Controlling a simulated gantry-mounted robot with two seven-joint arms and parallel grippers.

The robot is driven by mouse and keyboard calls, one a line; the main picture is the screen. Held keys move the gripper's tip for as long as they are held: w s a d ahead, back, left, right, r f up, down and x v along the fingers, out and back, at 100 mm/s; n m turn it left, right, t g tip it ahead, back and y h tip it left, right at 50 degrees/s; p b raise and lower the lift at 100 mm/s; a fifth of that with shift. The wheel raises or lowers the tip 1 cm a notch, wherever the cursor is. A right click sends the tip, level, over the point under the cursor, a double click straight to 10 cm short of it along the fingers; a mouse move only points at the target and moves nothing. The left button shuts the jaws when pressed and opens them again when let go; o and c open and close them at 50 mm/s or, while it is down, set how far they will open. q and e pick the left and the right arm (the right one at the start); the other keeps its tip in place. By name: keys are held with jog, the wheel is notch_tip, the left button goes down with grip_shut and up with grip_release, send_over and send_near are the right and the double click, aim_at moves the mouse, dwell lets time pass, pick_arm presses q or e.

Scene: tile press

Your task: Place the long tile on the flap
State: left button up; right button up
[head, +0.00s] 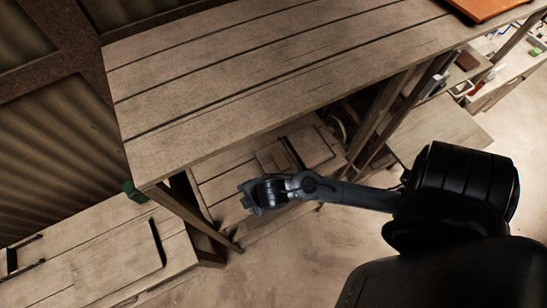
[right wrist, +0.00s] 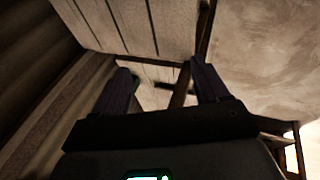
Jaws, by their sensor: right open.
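My right gripper (head: 250,195) reaches in from the right in the head view, in front of the lower shelf under the wooden table. In the right wrist view its two dark fingers (right wrist: 163,80) stand wide apart with nothing between them. I cannot make out a long tile or a flap with certainty. An orange-brown flat panel (head: 488,7) lies on the table's far right end, cut off by the picture edge; I cannot tell what it is. My left gripper is not in view.
A low bench (head: 100,255) stands at lower left, a small green object (head: 134,191) by the table's corner. Cluttered shelves (head: 465,80) stand at right. Floor (head: 300,260) is open.

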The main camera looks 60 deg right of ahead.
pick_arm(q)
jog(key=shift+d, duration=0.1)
pick_arm(e)
jog(key=s+d+r+m+g, duration=0.1)
jog(key=s+r+m, duration=0.4)
jog(key=s+m, duration=0.3)
jog(key=m, duration=0.2)
jog(key=shift+d+r+m+g, duration=0.3)
jog(key=shift+r+m, duration=0.1)
